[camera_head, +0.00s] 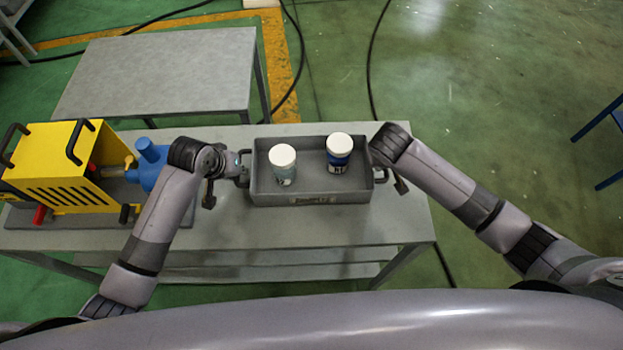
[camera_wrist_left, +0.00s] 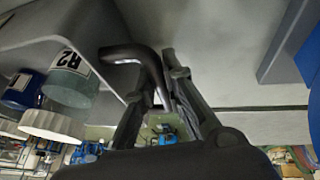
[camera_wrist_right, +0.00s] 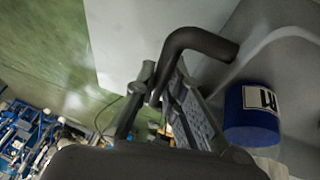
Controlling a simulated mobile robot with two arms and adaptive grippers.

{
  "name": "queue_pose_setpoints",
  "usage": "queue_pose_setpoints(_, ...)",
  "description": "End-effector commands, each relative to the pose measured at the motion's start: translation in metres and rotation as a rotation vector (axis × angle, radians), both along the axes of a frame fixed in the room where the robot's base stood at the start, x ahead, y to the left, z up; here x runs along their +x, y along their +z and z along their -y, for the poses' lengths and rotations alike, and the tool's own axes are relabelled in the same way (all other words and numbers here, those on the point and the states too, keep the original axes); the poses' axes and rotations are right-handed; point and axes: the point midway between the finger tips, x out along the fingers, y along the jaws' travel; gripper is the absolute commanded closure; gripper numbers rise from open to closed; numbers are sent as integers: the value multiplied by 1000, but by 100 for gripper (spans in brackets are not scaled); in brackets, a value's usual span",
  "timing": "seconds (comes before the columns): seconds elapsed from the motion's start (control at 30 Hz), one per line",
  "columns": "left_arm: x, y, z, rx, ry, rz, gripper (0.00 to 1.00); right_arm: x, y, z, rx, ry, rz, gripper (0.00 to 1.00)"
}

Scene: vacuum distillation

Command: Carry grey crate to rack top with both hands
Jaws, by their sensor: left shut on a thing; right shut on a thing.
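The grey crate (camera_head: 312,197) sits at the right part of the grey table in the head view, with a black handle on each short side. It holds a pale green jar with a white lid (camera_head: 283,165) and a blue jar with a white lid (camera_head: 339,152). My left gripper (camera_head: 238,170) is shut on the left handle (camera_wrist_left: 140,55), seen between its fingers in the left wrist view. My right gripper (camera_head: 383,172) is shut on the right handle (camera_wrist_right: 185,50), seen in the right wrist view. I cannot tell whether the crate touches the table.
A yellow machine (camera_head: 62,165) with a blue pump part (camera_head: 150,160) stands on the table's left. Bare tabletop (camera_head: 300,235) lies in front of the crate. Another grey table (camera_head: 165,70) stands behind. Black cables cross the green floor. A blue frame (camera_head: 605,145) is far right.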

Motion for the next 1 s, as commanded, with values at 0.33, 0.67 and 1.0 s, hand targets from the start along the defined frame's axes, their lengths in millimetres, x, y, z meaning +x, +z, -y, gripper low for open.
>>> queue_pose_setpoints(0.33, 0, -3, 0, 1, 0, -1, 72, 0, -3, 1, -1, -1, 1, 72)
queue_pose_setpoints(0.67, 0, -3, 0, 0, 0, 0, 70, 0, -3, -1, 3, 1, 0, 70)
queue_pose_setpoints(1.0, 0, 20, 1, -2, -1, 1, 70, 0, 20, -1, 3, 1, 1, 70)
